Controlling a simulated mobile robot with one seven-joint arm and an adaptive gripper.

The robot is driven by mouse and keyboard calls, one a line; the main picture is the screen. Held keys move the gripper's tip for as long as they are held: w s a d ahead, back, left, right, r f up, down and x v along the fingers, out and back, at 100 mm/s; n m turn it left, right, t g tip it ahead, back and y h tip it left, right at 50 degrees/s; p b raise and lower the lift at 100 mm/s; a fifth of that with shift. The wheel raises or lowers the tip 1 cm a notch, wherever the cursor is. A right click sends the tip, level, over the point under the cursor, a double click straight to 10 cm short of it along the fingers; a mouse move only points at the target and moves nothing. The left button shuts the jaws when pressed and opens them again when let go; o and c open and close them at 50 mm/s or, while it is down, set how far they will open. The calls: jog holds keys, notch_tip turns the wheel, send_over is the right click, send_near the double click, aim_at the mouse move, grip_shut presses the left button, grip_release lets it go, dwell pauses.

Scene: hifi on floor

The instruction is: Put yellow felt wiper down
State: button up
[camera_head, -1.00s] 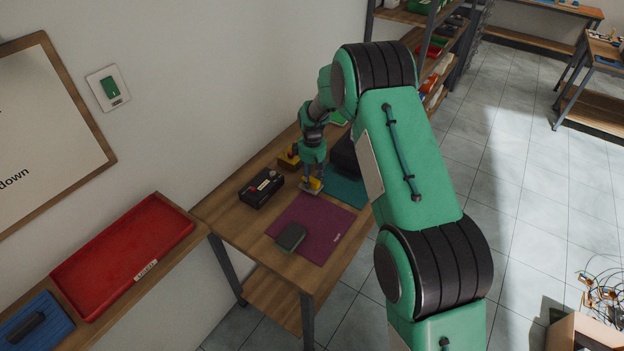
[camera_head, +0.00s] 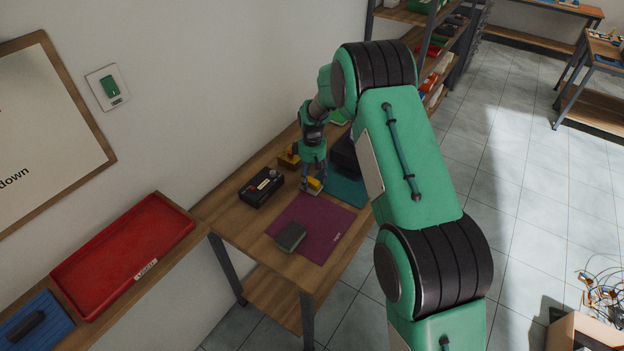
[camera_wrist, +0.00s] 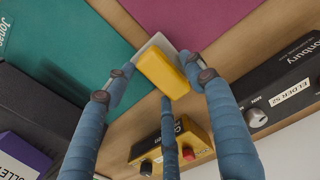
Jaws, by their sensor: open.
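The yellow felt wiper (camera_wrist: 163,75) is a yellow block with a pale grey layer along one side. It also shows in the head view (camera_head: 314,185), low at the workbench, by the strip of bare wood between the purple mat (camera_head: 318,222) and the teal mat (camera_head: 346,190). My gripper (camera_wrist: 158,66) is open, with blue fingers on both sides of the wiper and a third finger near its lower edge. Small gaps seem to show between the fingers and the block. Whether the wiper's underside rests fully on the wood is hard to tell.
A black box with knobs (camera_head: 261,188) stands left of the gripper. A yellow box with knobs (camera_wrist: 182,148) stands close behind the fingers. A dark green block (camera_head: 291,236) lies on the purple mat, which is otherwise clear. A red tray (camera_head: 122,255) is at the left.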

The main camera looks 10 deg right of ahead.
aim_at(312, 178)
notch_tip(312, 178, up, 12)
dwell(0.6)
jog(key=shift+r, duration=0.1)
dwell(0.5)
jog(key=s+d+r+m+t, duration=0.1)
jog(key=s+r+m, duration=0.1)
jog(key=s+r, duration=1)
jog(key=s+d+r+m+t, duration=0.1)
jog(key=s+r+m+t, duration=0.1)
jog(key=s+r, duration=0.95)
jog(key=s+r+m+t, duration=0.1)
jog(key=s+r+m, duration=0.1)
jog(key=s, duration=1.1)
jog(key=s+d+r+m+t, duration=0.1)
jog(key=s+r+m, duration=0.2)
jog(key=s, duration=1.1)
jog(key=shift+s+d+t, duration=0.3)
